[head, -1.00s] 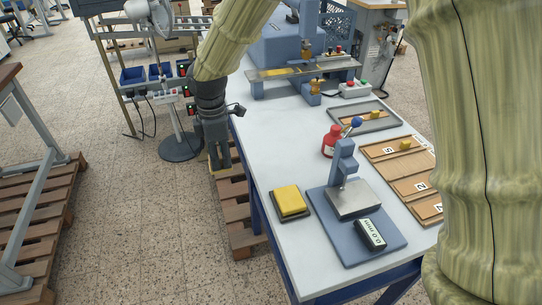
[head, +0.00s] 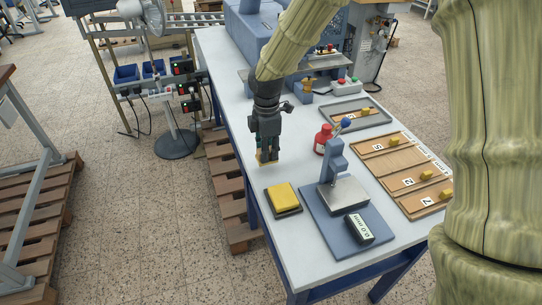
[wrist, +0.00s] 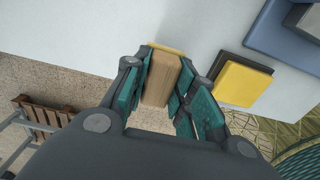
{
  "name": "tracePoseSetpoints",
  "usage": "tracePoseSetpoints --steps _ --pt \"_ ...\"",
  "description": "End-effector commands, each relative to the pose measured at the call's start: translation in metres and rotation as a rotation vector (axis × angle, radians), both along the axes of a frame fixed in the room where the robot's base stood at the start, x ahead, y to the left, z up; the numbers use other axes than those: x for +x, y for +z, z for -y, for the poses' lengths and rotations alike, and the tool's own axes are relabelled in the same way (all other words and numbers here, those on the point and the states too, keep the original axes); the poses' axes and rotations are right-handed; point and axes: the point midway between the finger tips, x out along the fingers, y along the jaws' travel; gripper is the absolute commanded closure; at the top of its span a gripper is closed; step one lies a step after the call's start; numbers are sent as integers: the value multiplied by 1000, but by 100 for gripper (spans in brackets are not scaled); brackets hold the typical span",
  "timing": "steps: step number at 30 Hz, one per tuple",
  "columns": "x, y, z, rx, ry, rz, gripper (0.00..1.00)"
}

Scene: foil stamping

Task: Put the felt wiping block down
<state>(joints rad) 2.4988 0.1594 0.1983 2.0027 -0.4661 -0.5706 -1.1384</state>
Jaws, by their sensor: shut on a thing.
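My gripper (head: 266,150) is shut on the felt wiping block (wrist: 160,78), a wooden block with a yellow strip along its far edge in the wrist view. The teal finger pads press on both sides of it. In the head view the block is mostly hidden by the fingers, with only a small yellowish part showing. The gripper points down near the left edge of the white table (head: 245,130), behind the yellow pad on its dark base (head: 283,197). In the wrist view that yellow pad (wrist: 243,84) lies to the right, apart from the held block.
A blue-grey stand with a metal plate (head: 343,194) and a small display (head: 360,229) is right of the pad. A red bottle (head: 322,138), a grey tray (head: 333,123) and a wooden compartment tray (head: 372,146) stand farther right.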

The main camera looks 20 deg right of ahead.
Motion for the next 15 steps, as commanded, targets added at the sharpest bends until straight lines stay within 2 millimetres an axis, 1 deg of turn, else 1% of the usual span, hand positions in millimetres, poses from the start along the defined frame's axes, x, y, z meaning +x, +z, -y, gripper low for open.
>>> tracePoseSetpoints --steps 4,10,12,15 --pt "0 -1 12 0 -1 -1 96" --pt "-1 -26 11 -1 0 -3 96" --pt "-1 -32 11 -1 0 -1 96" --pt "0 -36 11 0 0 0 96"
